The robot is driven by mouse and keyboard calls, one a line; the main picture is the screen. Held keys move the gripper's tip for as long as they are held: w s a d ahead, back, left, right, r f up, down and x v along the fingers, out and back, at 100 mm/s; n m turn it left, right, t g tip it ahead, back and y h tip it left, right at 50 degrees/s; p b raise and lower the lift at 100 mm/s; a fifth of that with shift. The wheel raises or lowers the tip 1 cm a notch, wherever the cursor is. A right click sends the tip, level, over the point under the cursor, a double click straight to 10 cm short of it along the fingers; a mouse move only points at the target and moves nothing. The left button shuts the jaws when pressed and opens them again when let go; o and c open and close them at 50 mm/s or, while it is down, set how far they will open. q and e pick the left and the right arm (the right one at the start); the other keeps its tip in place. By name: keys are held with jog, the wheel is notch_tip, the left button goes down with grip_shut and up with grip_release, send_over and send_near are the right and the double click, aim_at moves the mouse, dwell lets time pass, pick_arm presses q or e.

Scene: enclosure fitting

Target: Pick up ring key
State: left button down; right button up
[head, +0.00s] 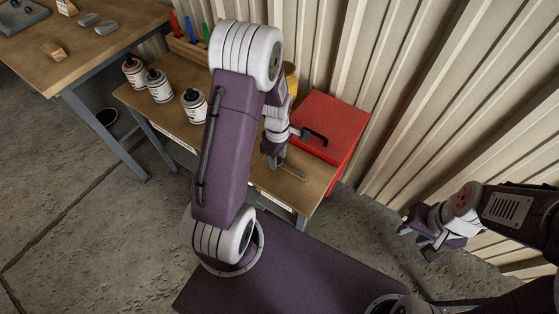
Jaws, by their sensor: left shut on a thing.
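My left gripper (274,158) is low over the right part of the small wooden workbench (312,181), just left of a red box. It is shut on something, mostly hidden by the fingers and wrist. A thin grey piece (292,170) shows beside the fingertips and looks like part of the ring key, but its shape is too small to make out. I cannot tell whether it touches the bench. My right gripper (416,242) hangs over the floor at the right, with its fingers apart and nothing seen between them.
The red box (333,126) with a black handle stands close to the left gripper. Several white bottles (160,86) and a wooden rack (187,50) with coloured tools stand left on the bench. Another table (88,50) is at upper left. A corrugated wall (420,100) is behind.

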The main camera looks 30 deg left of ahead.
pick_arm(q)
jog(key=shift+r, duration=0.1)
notch_tip(320, 180, up, 5)
jog(key=shift+p, duration=0.6)
jog(key=s+d+r, duration=0.2)
jog(key=s+r, duration=0.4)
jog(key=s, duration=0.5)
jog(key=shift+s+r, duration=0.15)
jog(key=shift+r, duration=0.05)
